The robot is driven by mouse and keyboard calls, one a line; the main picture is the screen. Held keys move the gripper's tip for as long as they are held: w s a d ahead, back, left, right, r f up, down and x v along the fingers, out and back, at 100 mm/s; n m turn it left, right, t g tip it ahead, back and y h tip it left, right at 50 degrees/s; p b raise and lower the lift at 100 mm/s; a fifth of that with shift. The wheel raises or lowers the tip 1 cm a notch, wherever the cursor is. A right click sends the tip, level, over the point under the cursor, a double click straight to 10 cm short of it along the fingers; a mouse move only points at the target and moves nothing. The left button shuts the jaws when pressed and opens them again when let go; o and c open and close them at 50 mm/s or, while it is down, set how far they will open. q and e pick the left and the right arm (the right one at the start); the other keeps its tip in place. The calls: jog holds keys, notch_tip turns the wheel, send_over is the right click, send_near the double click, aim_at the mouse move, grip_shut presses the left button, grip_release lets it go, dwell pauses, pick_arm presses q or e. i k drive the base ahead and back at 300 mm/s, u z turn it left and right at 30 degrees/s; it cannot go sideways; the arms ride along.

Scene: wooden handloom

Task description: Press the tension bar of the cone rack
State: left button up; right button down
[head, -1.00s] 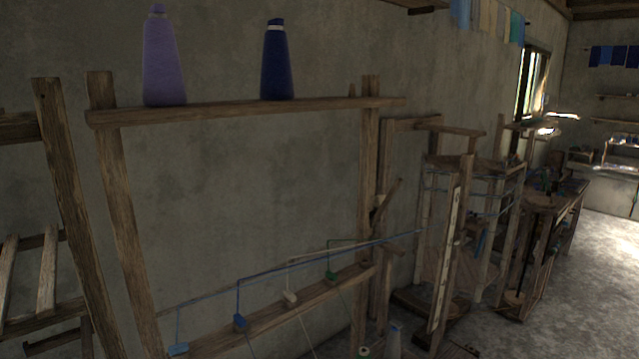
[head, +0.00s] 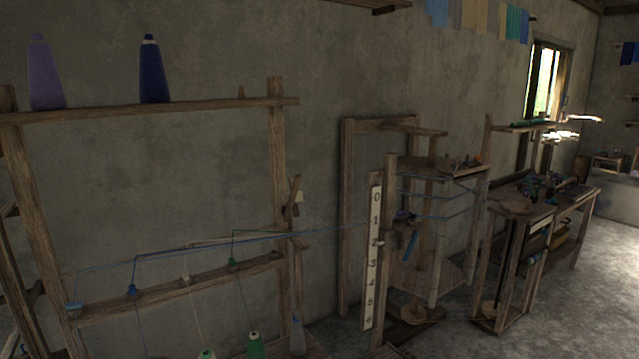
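The cone rack (head: 200,105) is the wooden frame at the left of the head view, against the wall. A purple cone (head: 46,75) and a dark blue cone (head: 153,70) stand on its top shelf. A lower crossbar (head: 208,282) carries several small coloured pieces with threads. A short slanted wooden piece (head: 294,192) sits on the right post. I cannot tell for sure which part is the tension bar. Green cones (head: 255,345) show below, cut by the frame's bottom edge. Neither of my grippers is in view.
Blue thread runs right from the rack to a post with a numbered scale (head: 373,255) and a wooden frame wound with blue yarn (head: 440,205). A cluttered workbench (head: 540,205) stands farther right. Bare floor (head: 565,310) shows at the lower right.

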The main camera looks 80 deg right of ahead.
aim_at(298, 178)
jog(key=z, duration=1.55)
jog(key=i, duration=0.85)
jog(key=u, duration=0.05)
jog(key=k, duration=0.85)
jog(key=z, duration=0.15)
jog(key=i, duration=0.45)
jog(key=z, duration=0.05)
